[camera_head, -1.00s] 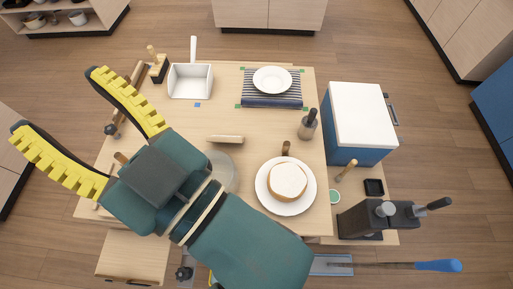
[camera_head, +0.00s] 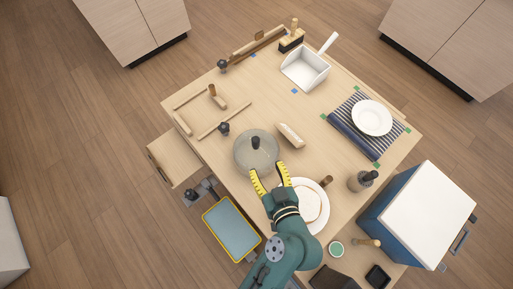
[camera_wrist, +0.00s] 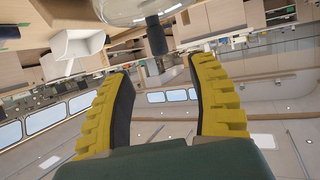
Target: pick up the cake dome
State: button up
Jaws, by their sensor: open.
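The cake dome (camera_head: 246,158) is a grey, see-through round cover with a dark knob (camera_head: 256,142) on top. It sits on the table left of the cake plate. My gripper (camera_head: 270,174), with yellow ribbed fingers, is open and empty at the dome's lower right side in the head view. In the wrist view the dome's rim (camera_wrist: 125,10) shows at the top edge, with its dark knob (camera_wrist: 156,38) near the gap between my open fingertips (camera_wrist: 160,70). The fingers do not enclose the knob.
A white plate (camera_head: 322,221) with a round cake (camera_head: 309,203) stands beside my gripper, partly hidden by my arm. A wooden block (camera_head: 290,135) lies right of the dome. A dark bottle (camera_head: 362,181) and a white plate on a striped mat (camera_head: 352,137) are farther right.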

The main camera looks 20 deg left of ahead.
aim_at(257, 144)
jog(key=x, duration=0.7)
jog(key=shift+w+a+f+b, duration=0.1)
jog(key=shift+w+a+b, duration=0.1)
jog(key=shift+b, duration=0.1)
jog(key=x, duration=0.4)
jog(key=shift+w+a, duration=0.15)
jog(key=shift+w, duration=0.25)
grip_shut()
